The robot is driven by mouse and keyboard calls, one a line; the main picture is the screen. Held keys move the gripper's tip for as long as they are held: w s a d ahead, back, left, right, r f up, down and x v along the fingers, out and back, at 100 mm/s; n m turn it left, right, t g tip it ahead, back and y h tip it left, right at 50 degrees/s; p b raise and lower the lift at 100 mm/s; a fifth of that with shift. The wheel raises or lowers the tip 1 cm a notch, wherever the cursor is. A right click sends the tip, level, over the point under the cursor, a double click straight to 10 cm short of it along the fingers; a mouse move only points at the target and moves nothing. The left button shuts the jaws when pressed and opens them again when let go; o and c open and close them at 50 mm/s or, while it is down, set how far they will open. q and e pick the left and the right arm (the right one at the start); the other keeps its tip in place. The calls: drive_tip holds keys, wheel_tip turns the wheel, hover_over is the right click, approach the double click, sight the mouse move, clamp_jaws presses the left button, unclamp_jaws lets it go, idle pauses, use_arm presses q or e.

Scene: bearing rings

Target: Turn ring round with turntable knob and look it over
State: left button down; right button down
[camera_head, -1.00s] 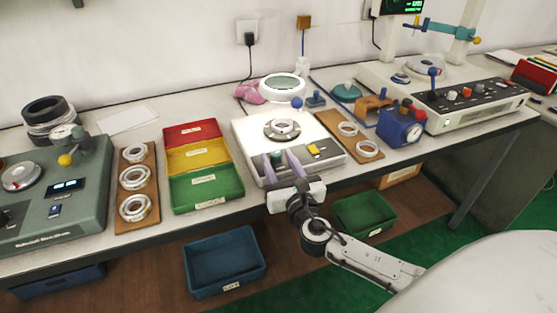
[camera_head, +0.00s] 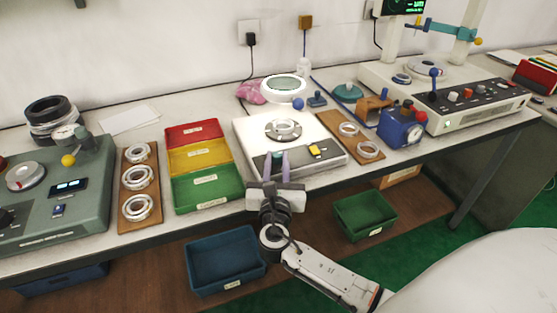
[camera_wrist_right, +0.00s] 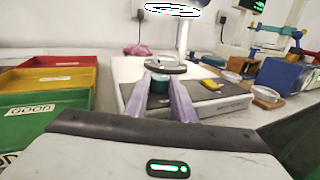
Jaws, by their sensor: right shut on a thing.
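The inspection station (camera_head: 248,133) is a white box with a dark front panel. A metal bearing ring (camera_head: 284,130) lies flat on its turntable; in the right wrist view the ring (camera_wrist_right: 166,62) sits just beyond the fingertips. My right gripper (camera_head: 278,158) reaches in from the front, its two purple fingers shut on the teal turntable knob (camera_wrist_right: 160,83). The fingers partly hide the knob. A yellow switch (camera_head: 315,150) is to the right of the knob. My left gripper is not in view.
Red, yellow and green bins (camera_head: 208,188) stand left of the station. A wooden board with rings (camera_head: 368,150) and a blue device (camera_head: 400,130) are to its right. A magnifier lamp (camera_head: 283,88) is behind it. Blue (camera_head: 226,260) and green (camera_head: 365,214) crates sit below the table.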

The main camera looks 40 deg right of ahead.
drive_tip(key=shift+w+a+m+g+h, duration=0.15)
drive_tip(key=shift+a+m+g+h, duration=0.05)
drive_tip(key=shift+m+g+h, duration=0.9)
drive_tip(key=c, duration=1.5)
unclamp_jaws()
